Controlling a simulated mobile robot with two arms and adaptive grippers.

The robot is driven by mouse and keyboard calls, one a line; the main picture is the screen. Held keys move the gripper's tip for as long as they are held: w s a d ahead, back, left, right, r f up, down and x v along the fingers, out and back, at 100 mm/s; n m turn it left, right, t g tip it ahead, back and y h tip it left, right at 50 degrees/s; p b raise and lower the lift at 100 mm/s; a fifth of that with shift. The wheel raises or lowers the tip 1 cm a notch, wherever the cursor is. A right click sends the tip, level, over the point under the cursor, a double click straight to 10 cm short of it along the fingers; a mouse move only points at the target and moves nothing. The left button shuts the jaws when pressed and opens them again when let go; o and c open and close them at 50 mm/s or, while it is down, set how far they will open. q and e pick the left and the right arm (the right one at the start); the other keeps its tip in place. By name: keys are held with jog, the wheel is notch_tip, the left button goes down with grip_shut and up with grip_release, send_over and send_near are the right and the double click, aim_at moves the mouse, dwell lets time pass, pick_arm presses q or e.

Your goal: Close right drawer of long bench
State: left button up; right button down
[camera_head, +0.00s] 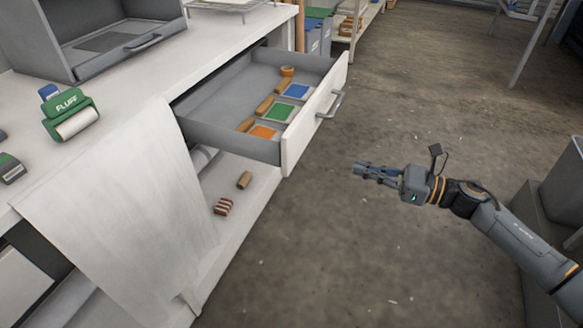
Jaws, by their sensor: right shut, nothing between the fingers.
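The right drawer (301,131) of the long bench (152,62) is pulled out toward the right. It has a white front and a metal handle (331,104). Inside lie orange, green and blue squares, several small wooden blocks and a tan roll. My right gripper (360,169) is shut and empty, over the floor to the right of and apart from the drawer front. My left gripper is not in view.
A white cloth (132,200) hangs over the bench front. A green FLUFF roller (70,115) and a grey open-fronted box (105,35) stand on the bench top. A wooden block (244,180) and a striped block (223,206) lie on the lower shelf. The floor in front is clear.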

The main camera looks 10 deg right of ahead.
aim_at(295, 150)
jog(key=p+x, duration=0.2)
jog(key=x, duration=1)
jog(key=shift+w+a+r, duration=0.1)
jog(key=shift+w+a, duration=0.1)
jog(key=shift+w, duration=0.05)
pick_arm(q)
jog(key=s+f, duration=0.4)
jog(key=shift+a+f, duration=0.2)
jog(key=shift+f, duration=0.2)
pick_arm(e)
jog(key=shift+w+a, duration=0.3)
jog(key=shift+a, duration=0.2)
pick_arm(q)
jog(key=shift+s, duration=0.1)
